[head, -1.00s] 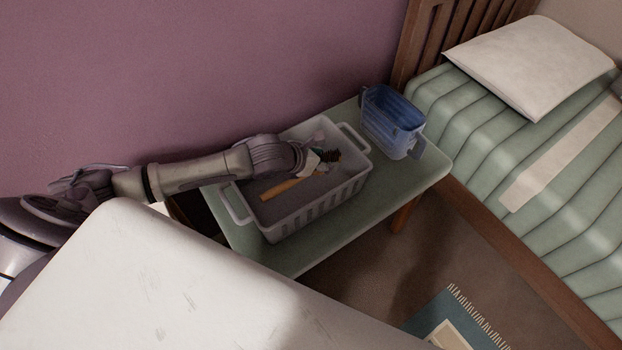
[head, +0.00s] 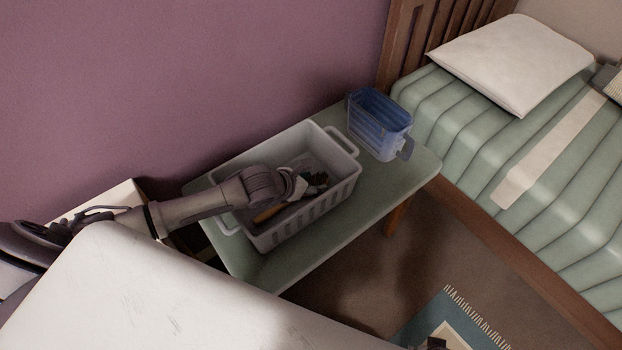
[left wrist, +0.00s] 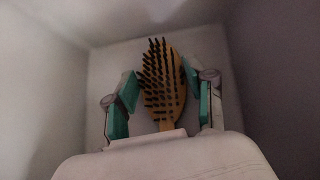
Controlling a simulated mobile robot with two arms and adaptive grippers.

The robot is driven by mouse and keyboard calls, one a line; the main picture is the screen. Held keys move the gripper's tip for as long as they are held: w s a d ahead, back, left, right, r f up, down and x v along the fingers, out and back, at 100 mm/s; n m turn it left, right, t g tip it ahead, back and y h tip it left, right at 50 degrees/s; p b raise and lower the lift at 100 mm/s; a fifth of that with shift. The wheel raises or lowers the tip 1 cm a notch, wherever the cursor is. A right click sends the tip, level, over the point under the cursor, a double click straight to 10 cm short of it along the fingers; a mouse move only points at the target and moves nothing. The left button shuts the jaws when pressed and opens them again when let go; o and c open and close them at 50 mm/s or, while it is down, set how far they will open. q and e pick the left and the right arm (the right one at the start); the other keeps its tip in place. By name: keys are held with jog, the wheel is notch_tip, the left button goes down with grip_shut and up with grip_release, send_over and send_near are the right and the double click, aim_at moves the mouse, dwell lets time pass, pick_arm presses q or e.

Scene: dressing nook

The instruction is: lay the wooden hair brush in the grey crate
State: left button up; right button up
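The wooden hair brush (head: 268,212) is low inside the grey crate (head: 308,218), its orange handle toward the crate's left end. My left gripper (head: 303,188) reaches down into the crate over the brush. In the left wrist view, the brush head (left wrist: 163,85) lies between the two teal finger pads, dark bristles toward the camera. The fingertips sit close on either side of it, and my left gripper (left wrist: 162,78) looks shut on it. The palm hides most of the handle there. Whether the brush touches the crate floor is unclear.
The crate stands on a green bench (head: 385,190). A blue translucent container (head: 380,125) is just right of the crate. A purple wall is behind, and a bed with a white pillow (head: 512,62) is at the right. The bench's front strip is bare.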

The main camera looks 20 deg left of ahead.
pick_arm(q)
jog(key=o, duration=0.4)
jog(key=shift+c, duration=0.2)
jog(key=shift+r, duration=0.25)
jog(key=p+v, duration=0.2)
jog(key=v, duration=1)
jog(key=shift+p, duration=0.4)
pick_arm(e)
jog(key=s+f, duration=0.5)
jog(key=f, duration=0.3)
jog(key=shift+s+d+f+g, duration=0.2)
jog(key=shift+d+f+g, duration=0.1)
jog(key=shift+d, duration=0.1)
pick_arm(q)
jog(key=shift+f, duration=0.1)
